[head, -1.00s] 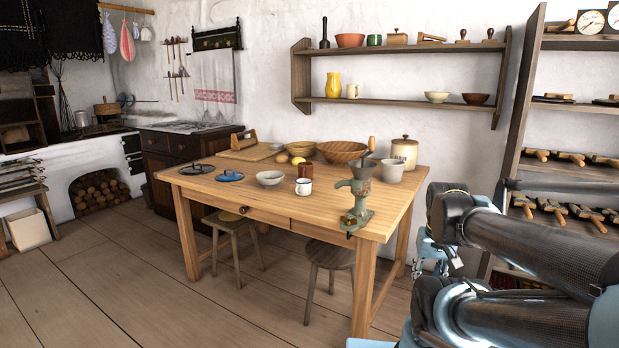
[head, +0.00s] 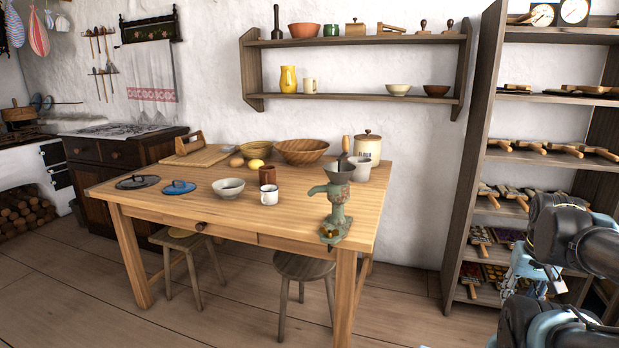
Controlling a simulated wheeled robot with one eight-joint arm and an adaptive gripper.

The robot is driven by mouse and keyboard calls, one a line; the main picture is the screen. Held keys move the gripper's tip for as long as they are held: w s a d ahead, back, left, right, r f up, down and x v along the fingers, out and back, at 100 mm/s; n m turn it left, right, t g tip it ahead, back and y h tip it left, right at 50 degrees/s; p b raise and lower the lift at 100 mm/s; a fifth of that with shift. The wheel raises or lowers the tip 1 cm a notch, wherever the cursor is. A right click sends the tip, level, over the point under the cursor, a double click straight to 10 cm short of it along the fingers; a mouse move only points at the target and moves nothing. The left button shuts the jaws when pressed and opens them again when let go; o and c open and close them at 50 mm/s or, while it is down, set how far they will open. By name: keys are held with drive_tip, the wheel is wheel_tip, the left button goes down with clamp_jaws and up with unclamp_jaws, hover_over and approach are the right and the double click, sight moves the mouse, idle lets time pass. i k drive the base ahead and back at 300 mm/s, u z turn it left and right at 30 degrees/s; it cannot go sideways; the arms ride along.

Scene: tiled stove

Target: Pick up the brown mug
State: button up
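The brown mug (head: 267,175) stands on the wooden table (head: 230,225), near its middle. A white enamel mug (head: 269,195) stands just in front of it and hides a little of its lower part. My gripper (head: 531,262) is at the lower right, in front of the tall shelf and well apart from the table and the mug. It is small and partly behind my arm, so I cannot tell whether its fingers are open or shut.
A grinder (head: 335,205) stands at the table's right front corner. A pale bowl (head: 229,188), a large wooden bowl (head: 303,151) and a flour crock (head: 368,147) surround the mug. Two stools (head: 303,268) sit at the table's front. The floor (head: 80,290) at front left is clear.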

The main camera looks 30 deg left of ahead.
sight(267, 173)
drive_tip(key=z, duration=0.2)
drive_tip(key=k, duration=1.45)
drive_tip(key=u, duration=1.05)
drive_tip(key=i, duration=1)
drive_tip(key=u, duration=0.05)
